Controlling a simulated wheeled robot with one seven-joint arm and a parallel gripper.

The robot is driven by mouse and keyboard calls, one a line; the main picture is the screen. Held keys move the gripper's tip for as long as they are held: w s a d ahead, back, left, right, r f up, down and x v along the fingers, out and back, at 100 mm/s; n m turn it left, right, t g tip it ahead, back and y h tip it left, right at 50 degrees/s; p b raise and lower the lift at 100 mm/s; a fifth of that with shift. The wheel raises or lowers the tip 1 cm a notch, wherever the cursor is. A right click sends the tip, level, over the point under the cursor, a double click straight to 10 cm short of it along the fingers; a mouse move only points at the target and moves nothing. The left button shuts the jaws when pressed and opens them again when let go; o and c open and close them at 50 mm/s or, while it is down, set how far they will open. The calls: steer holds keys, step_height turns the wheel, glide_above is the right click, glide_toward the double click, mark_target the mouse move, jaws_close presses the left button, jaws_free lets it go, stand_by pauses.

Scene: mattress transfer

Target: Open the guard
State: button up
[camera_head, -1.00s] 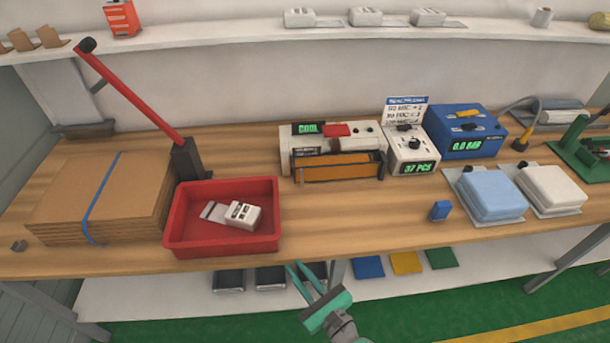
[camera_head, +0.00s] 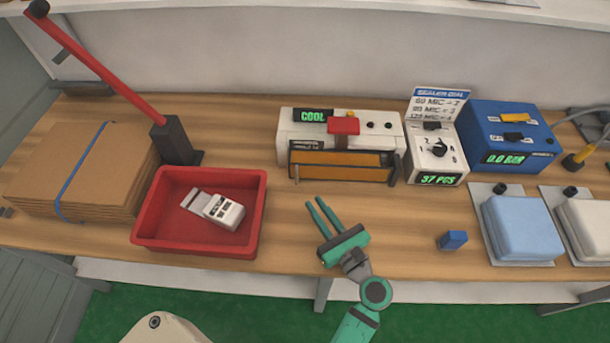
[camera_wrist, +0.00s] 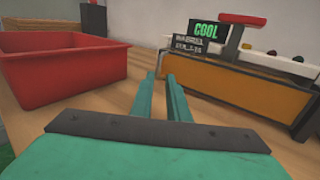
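The white sealer machine (camera_head: 297,121) stands at the back of the bench with a "COOL" display and a red handle (camera_head: 343,125) on top. An amber panel in a dark frame, which looks like the guard (camera_head: 340,173), stands upright across its front. The panel also shows in the wrist view (camera_wrist: 235,88), ahead and to the right. My gripper (camera_head: 315,198) is over the bench in front of the panel, apart from it. Its two green fingers (camera_wrist: 163,76) are a little apart, with nothing between them.
A red tray (camera_head: 150,243) holding a white and grey device (camera_head: 222,211) is left of my gripper. Cardboard (camera_head: 95,165) and a red lever (camera_head: 105,75) are farther left. A blue block (camera_head: 452,240) lies right. A white dial box (camera_head: 425,160) adjoins the sealer.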

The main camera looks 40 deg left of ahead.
mark_target(296, 179)
steer(key=x, duration=0.8)
steer(key=shift+a, duration=0.3)
steer(key=shift+w+a, duration=0.35)
steer(key=shift+a, duration=0.05)
steer(key=shift+s, duration=0.1)
jaws_close()
steer(key=shift+a, duration=0.1)
steer(key=shift+s+a, duration=0.1)
steer(key=shift+s, duration=0.05)
stand_by(0.5)
